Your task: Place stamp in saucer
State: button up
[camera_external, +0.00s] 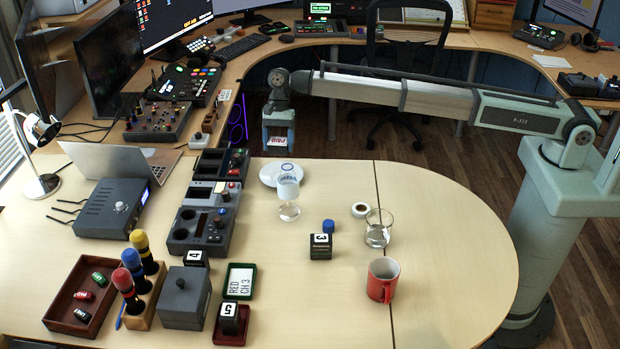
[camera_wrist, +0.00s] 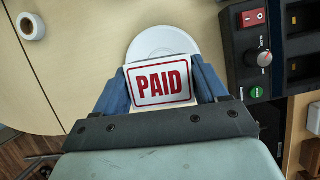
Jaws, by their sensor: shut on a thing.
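My gripper (camera_external: 278,128) is shut on a white stamp block marked PAID in red (camera_external: 278,141). In the wrist view the stamp (camera_wrist: 160,82) sits between the two blue fingers. The white saucer (camera_external: 271,175) lies on the table near its far edge. In the external view the stamp is raised, appearing above and beyond the saucer. In the wrist view the saucer (camera_wrist: 162,40) shows just past the stamp, and its near part is hidden. The visible part of the saucer is empty.
A clear bottle (camera_external: 288,200) stands just in front of the saucer and overlaps it in the external view. A dark control box (camera_external: 222,165) is left of the saucer. A glass (camera_external: 378,230), a tape roll (camera_external: 361,209) and a red mug (camera_external: 382,281) stand to the right.

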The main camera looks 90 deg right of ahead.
jog(key=shift+s+n, duration=0.25)
jog(key=shift+n, duration=0.15)
jog(key=shift+f, duration=5)
jog(key=shift+f, duration=0.1)
jog(key=o, duration=0.8)
jog(key=v, duration=1.2)
jog(key=shift+w, duration=0.1)
